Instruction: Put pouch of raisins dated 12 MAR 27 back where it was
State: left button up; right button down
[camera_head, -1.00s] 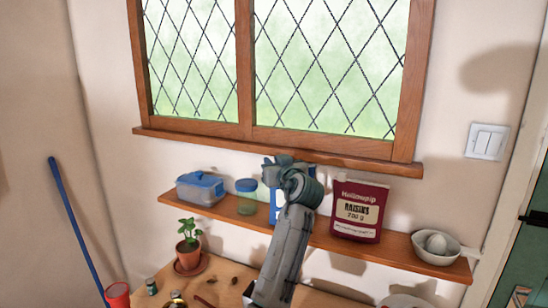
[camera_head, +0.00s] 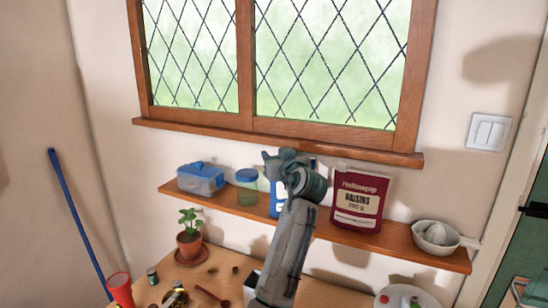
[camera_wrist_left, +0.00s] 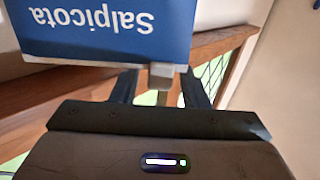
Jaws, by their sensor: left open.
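A blue box (camera_head: 277,200) stands on the shelf left of the pouch, partly hidden by my arm. My left gripper (camera_head: 284,157) is open in front of the box, apart from the pouch. In the left wrist view the box, marked "Salpicota" (camera_wrist_left: 100,25), appears upside down just beyond the open fingers (camera_wrist_left: 160,88). Whether they touch it I cannot tell. My right gripper is out of view.
The window sill (camera_head: 280,143) juts out above. A potted plant (camera_head: 189,240) and a red cup (camera_head: 119,290) are below left.

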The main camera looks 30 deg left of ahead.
pick_arm(q)
jog(key=b+v, duration=0.4)
jog(key=v, duration=0.6)
jog(key=shift+s+d+b, duration=0.25)
jog(key=shift+d+b, duration=0.1)
jog(key=shift+f, duration=0.1)
